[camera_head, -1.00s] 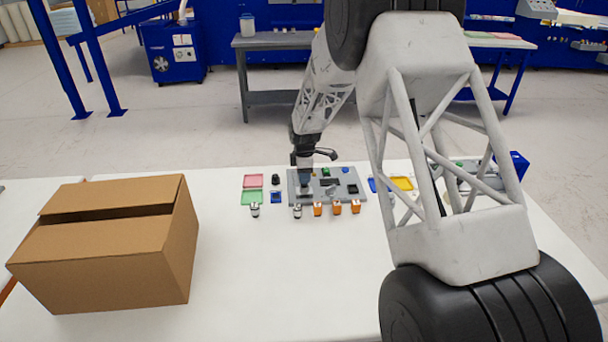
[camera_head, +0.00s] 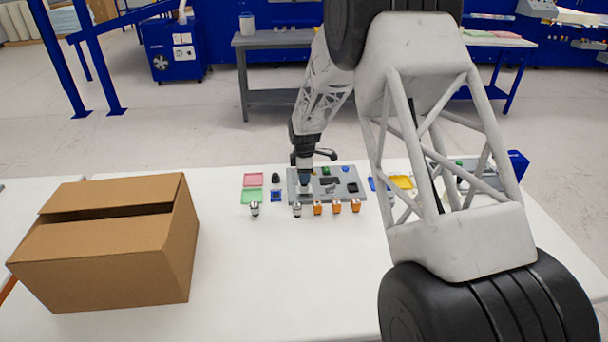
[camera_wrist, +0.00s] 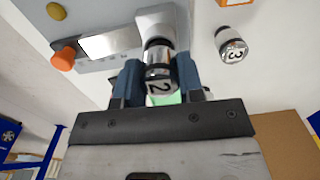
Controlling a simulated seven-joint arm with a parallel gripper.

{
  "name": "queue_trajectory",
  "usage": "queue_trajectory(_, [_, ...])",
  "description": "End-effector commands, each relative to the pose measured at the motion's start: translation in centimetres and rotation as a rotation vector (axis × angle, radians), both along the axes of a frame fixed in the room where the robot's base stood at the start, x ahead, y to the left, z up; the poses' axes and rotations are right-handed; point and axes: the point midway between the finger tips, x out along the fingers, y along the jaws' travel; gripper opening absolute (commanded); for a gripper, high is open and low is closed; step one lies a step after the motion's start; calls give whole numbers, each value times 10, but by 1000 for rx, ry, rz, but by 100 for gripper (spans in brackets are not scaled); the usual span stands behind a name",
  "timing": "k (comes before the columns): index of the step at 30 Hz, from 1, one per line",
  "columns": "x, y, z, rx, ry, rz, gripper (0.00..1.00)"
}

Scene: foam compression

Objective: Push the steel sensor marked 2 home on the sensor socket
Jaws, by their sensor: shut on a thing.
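The steel sensor marked 2 (camera_wrist: 160,73) sits between the two blue fingers of my gripper (camera_wrist: 160,64), which is shut on it. In the wrist view its far end meets a light grey block, which looks like the sensor socket (camera_wrist: 158,20). I cannot tell how deep it is seated. In the head view my gripper (camera_head: 304,184) is low over the left part of the grey board (camera_head: 325,199) and hides the sensor and socket there.
A steel sensor marked 3 (camera_wrist: 232,46) stands beside the board. Several orange-topped parts (camera_head: 337,207) stand along its front edge. Pink (camera_head: 253,180) and green (camera_head: 252,197) trays lie to its left. A large cardboard box (camera_head: 105,250) occupies the table's left; the front middle is clear.

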Motion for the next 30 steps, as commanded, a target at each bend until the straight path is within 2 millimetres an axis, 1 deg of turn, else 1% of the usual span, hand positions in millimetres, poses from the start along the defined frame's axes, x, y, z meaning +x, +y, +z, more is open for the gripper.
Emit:
queue_trajectory(29, [0,0,-14,0,0,0,7])
queue_trajectory(30, [0,0,-14,0,0,0,37])
